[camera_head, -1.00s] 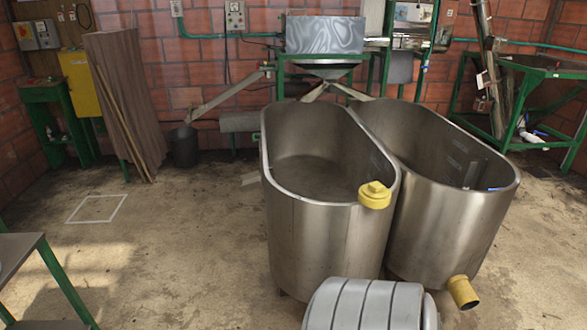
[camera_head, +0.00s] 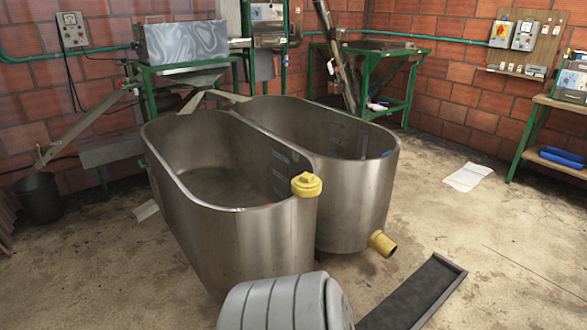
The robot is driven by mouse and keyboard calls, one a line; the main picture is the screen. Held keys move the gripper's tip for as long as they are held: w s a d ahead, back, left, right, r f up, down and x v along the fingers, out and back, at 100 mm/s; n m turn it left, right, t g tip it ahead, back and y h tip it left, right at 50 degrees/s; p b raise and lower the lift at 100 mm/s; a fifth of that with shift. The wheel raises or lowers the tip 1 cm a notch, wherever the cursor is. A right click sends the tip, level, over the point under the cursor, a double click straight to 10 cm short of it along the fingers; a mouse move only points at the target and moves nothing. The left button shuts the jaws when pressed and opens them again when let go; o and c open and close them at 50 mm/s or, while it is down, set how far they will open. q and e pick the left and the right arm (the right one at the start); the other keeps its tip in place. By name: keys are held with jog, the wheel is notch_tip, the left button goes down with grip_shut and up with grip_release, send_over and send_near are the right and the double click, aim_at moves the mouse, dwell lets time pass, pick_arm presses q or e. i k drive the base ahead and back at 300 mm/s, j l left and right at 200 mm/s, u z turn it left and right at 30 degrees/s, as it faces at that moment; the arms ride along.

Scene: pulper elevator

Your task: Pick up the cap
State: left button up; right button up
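The yellow cap (camera_head: 307,185) sits at the rim of the left steel tank (camera_head: 250,235), at its front right corner. It has a raised block on top. I cannot tell whether it only rests on the rim or is hooked over it. A short yellow pipe (camera_head: 383,243) sticks out low on the front of the right steel tank (camera_head: 350,205), with its end open. Neither of my grippers shows in the head view.
A black bucket (camera_head: 39,198) stands at the left. White sheets (camera_head: 468,177) lie on the floor at the right. Floor at the far right front is clear.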

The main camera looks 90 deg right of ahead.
aim_at(306, 185)
jog(key=i+l+z, duration=0.25)
jog(key=z, duration=0.2)
jog(key=i+z, duration=0.9)
jog(key=i+j+z, duration=0.2)
jog(key=i+z, duration=0.25)
